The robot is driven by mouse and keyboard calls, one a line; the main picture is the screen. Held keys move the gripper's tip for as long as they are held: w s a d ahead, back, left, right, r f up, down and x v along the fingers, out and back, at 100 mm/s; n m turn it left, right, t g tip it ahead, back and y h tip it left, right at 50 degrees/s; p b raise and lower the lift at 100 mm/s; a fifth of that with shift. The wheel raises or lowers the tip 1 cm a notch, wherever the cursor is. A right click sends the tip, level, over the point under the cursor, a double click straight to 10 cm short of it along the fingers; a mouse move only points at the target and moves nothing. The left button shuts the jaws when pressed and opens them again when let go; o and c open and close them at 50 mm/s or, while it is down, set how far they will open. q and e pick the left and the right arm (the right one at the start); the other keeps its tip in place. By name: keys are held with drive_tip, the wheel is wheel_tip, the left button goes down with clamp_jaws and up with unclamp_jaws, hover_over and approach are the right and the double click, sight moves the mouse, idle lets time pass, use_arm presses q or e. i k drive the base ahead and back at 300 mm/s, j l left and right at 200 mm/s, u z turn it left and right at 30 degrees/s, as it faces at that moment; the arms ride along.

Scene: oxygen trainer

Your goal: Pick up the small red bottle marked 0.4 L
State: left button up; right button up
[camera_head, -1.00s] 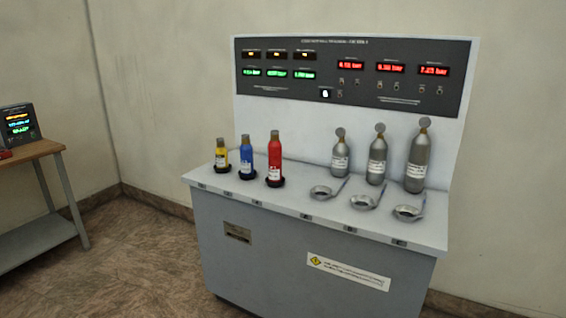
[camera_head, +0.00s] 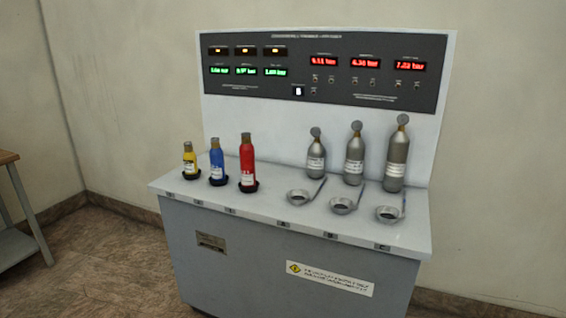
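A red bottle (camera_head: 247,164) stands upright in a dark round holder on the left half of the cabinet's white top. It is the tallest of the three coloured bottles, and its label is too small to read. A blue bottle (camera_head: 217,164) stands just left of it, and a smaller yellow bottle (camera_head: 190,164) stands farther left. Neither of my grippers shows in the head view.
The grey cabinet (camera_head: 290,255) carries a dark display panel (camera_head: 325,68) at its back. Three grey cylinders (camera_head: 354,160) stand on the right, with three metal rings (camera_head: 342,206) in front. Floor is clear between.

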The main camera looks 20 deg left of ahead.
sight(246, 149)
drive_tip(key=i+j+z, duration=0.1)
drive_tip(key=j, duration=0.2)
drive_tip(key=i+j+z, duration=0.25)
drive_tip(key=j, duration=0.45)
drive_tip(key=i+j+z, duration=0.15)
drive_tip(key=i+j, duration=0.15)
drive_tip(key=j, duration=0.2)
drive_tip(key=i+j, duration=0.15)
drive_tip(key=j, duration=0.25)
